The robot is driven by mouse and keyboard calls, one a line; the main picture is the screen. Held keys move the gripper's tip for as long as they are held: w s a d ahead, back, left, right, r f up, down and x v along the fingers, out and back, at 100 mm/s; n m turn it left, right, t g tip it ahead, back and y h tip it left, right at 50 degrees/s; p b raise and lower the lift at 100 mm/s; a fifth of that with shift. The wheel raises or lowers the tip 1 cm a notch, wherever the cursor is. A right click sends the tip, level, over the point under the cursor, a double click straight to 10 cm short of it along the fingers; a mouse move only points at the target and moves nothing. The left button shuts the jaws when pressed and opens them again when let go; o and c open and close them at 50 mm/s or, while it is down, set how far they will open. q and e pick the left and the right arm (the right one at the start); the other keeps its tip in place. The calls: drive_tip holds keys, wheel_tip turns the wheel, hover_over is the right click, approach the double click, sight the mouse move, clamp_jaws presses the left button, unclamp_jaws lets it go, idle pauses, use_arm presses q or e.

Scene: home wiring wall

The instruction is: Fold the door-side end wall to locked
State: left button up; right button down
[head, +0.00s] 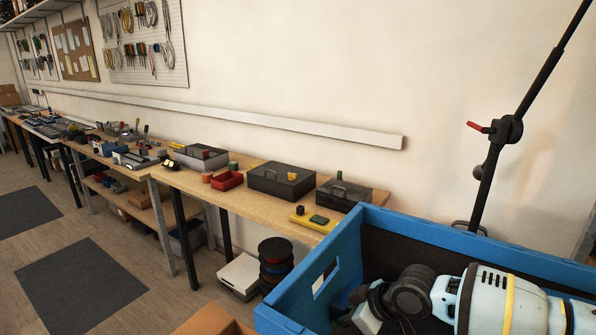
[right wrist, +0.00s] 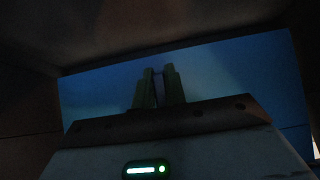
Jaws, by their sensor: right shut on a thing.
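A large blue crate (head: 478,246) fills the lower right of the head view. Its far side and its left end wall (head: 303,288), which has a handle cut-out, stand upright. My right arm reaches into the crate, and my right gripper (head: 366,312) is low inside near the left end wall. In the right wrist view, the two fingers of my right gripper (right wrist: 159,88) are close together in front of a blue panel (right wrist: 225,75). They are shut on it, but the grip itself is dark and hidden. My left gripper is out of view.
A long workbench (head: 240,197) with dark cases and a red bin (head: 227,181) runs along the wall, close beside the crate. Stacked spools (head: 275,262) stand under it. A black pole with a red lever (head: 480,127) rises behind the crate.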

sight(347, 311)
drive_tip(key=shift+w+a, duration=0.3)
drive_tip(key=shift+a, duration=0.1)
drive_tip(key=shift+w+a, duration=0.15)
drive_tip(key=shift+a, duration=0.1)
drive_tip(key=c, duration=1.4)
unclamp_jaws()
drive_tip(key=shift+o, duration=0.2)
drive_tip(key=shift+f, duration=0.1)
drive_tip(key=shift+d+r, duration=0.15)
drive_tip(key=shift+r, duration=0.05)
drive_tip(key=shift+v, duration=3.75)
